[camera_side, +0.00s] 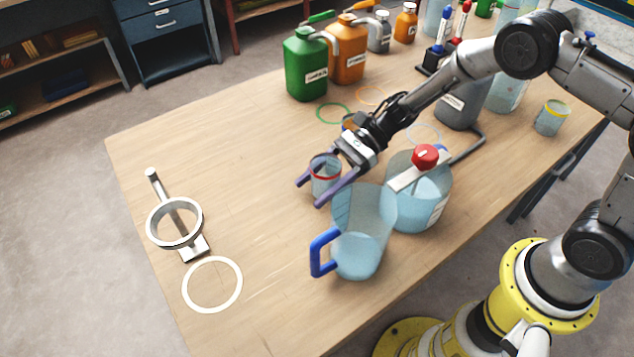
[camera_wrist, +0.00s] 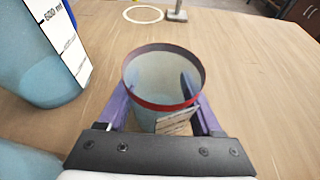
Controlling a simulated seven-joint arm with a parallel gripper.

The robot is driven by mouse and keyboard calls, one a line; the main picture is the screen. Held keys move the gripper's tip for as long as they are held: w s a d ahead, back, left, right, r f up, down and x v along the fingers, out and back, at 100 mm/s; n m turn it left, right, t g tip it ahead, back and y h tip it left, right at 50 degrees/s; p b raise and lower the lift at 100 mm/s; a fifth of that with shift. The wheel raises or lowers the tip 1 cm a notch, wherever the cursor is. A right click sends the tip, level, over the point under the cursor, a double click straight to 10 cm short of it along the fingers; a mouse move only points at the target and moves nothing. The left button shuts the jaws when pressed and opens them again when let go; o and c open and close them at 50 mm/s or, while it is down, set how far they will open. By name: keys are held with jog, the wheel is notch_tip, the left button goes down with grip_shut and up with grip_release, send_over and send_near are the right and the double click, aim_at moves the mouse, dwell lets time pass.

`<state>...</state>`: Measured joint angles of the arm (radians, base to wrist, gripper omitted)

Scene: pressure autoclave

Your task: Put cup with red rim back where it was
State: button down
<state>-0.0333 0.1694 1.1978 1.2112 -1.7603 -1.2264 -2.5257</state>
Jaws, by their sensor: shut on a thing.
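The clear cup with the red rim (camera_side: 325,177) is upright between the purple fingers of my gripper (camera_side: 308,193) in the side view. My gripper is shut on it. In the wrist view the cup (camera_wrist: 163,85) stands between the two fingers (camera_wrist: 165,105), its rim open toward the camera and a label low on its side. I cannot tell whether its base touches the table. Colored rings lie on the table: a green ring (camera_side: 333,113), an orange ring (camera_side: 371,96) and a white ring (camera_side: 212,284). No red ring shows.
A clear pitcher with a blue handle (camera_side: 358,240) and a red-capped vessel (camera_side: 422,190) stand close right of the cup. A metal ring stand (camera_side: 175,222) is at left. Green (camera_side: 306,65) and orange (camera_side: 347,50) jugs stand behind. The table's left middle is clear.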

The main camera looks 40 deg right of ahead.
jog(key=shift+f, duration=0.5)
grip_release()
jog(key=shift+r, duration=0.15)
